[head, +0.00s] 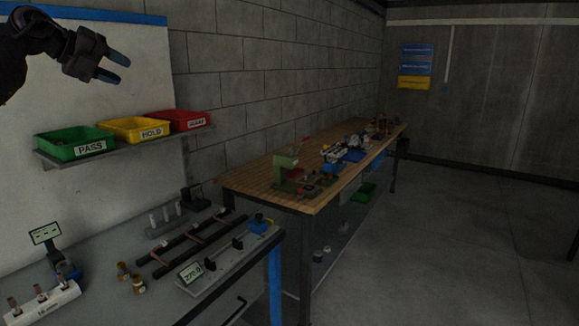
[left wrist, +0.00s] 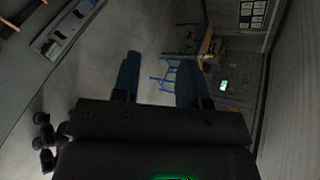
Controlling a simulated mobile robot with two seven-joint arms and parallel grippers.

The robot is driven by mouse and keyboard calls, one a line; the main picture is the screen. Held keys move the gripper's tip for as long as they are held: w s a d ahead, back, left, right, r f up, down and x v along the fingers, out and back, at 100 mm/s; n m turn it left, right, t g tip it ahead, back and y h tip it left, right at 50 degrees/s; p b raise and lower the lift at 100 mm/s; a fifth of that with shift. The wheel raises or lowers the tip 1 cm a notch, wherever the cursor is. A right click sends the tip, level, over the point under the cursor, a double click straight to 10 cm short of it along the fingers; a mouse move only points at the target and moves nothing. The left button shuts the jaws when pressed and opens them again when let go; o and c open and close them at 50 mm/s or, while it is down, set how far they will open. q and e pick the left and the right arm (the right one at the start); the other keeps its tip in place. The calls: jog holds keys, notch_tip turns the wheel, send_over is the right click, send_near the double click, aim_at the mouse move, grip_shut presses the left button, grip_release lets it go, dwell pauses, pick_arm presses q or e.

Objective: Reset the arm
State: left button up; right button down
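My left gripper (head: 118,67) is raised at the upper left of the head view, in front of the white wall panel (head: 120,85). Its two blue-tipped fingers are apart with nothing between them. In the left wrist view the open fingers (left wrist: 158,78) also show a clear gap, with floor and distant furniture behind. The gripper is well above the grey workbench (head: 115,242) and touches nothing. Copper-coloured pieces (head: 200,238) lie across dark rails on the bench. My right gripper is not recognisable in either view.
Green PASS (head: 68,152), yellow HOLD (head: 125,138) and red (head: 180,124) bins stand on a wall shelf below the gripper. A gauge (head: 190,272), brass fittings (head: 138,285) and a white block (head: 42,300) are on the bench. A wooden table (head: 250,180) stands behind. Floor at right is clear.

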pick_arm(q)
jog(key=w+d+f+m+t+h, duration=0.1)
jog(key=d+f+h, duration=0.25)
jog(key=d, duration=0.45)
jog(key=w+d+f+t+h, duration=0.2)
jog(key=d+h, duration=0.2)
jog(key=d, duration=0.4)
jog(key=s+d+f+n+t, duration=0.1)
jog(key=d+f+n+t, duration=0.3)
jog(key=f, duration=0.6)
jog(key=s+f+n+y+b, duration=0.1)
jog(key=s+f+n+y, duration=0.45)
jog(key=f, duration=0.65)
jog(key=s+f+n+y, duration=0.2)
jog(key=s+f+n, duration=0.5)
jog(key=f, duration=0.5)
jog(key=s+f+n+y+b, duration=0.1)
jog(key=s+f+n+y, duration=0.35)
jog(key=f+n, duration=0.5)
jog(key=s+a+f+n+g+y, duration=0.2)
jog(key=s+f+n+g, duration=0.3)
jog(key=s+f, duration=1.5)
jog(key=s+a, duration=0.1)
jog(key=s, duration=0.4)
jog(key=shift+f+g+y, duration=0.3)
jog(key=shift+f+y, duration=0.05)
jog(key=shift+f, duration=0.05)
